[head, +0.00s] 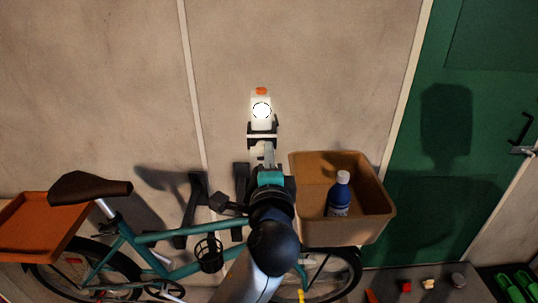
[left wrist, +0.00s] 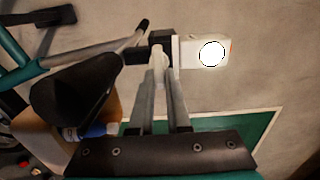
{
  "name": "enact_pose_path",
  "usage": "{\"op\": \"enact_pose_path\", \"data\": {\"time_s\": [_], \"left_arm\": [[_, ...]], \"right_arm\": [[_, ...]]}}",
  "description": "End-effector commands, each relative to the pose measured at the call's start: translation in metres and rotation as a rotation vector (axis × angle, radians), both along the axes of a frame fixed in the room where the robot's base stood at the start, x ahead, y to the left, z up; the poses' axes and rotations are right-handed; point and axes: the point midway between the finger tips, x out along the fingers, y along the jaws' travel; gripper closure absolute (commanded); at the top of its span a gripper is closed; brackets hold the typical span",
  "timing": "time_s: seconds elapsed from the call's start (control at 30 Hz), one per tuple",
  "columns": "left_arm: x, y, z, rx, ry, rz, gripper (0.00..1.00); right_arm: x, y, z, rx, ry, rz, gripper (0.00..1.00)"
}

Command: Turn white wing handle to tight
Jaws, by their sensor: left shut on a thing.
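A white device (head: 261,100) with a glowing round face and an orange top is mounted in front of the wall in the head view. A black clamp-like part (head: 262,128) sits at its lower end. The device also shows in the left wrist view (left wrist: 205,53). My left gripper (head: 266,154) is below it in the head view, its fingers reaching up to the clamp. In the left wrist view the fingers (left wrist: 161,72) are closed around a small pale part, the white wing handle (left wrist: 159,60). The handle is mostly hidden by the fingers. My right gripper is not in view.
A teal bicycle (head: 165,235) with a brown saddle (head: 90,187) stands below. A tan basket (head: 365,228) holding a blue bottle (head: 340,195) is just right of my arm. An orange tray (head: 40,222) is at the left, a green door (head: 450,130) at the right.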

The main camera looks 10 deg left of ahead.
Motion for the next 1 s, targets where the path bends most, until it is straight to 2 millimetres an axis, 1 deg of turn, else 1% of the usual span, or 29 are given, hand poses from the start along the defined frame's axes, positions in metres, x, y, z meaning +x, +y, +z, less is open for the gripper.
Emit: {"op": "enact_pose_path", "data": {"time_s": [0.53,0.57,0.8,1.0], "left_arm": [[0.0004,0.0021,0.0015,0.024,0.003,0.006,1.00],[0.0004,0.0021,0.0015,0.024,0.003,0.005,0.82],[0.0004,0.0017,0.0001,0.023,0.006,0.004,0.55],[0.0002,0.0010,-0.0002,0.022,0.006,0.003,0.55]], "right_arm": [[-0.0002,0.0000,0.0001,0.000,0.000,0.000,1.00],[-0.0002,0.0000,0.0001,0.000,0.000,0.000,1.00],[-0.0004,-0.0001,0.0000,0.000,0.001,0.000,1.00],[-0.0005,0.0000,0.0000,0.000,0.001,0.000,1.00]]}}
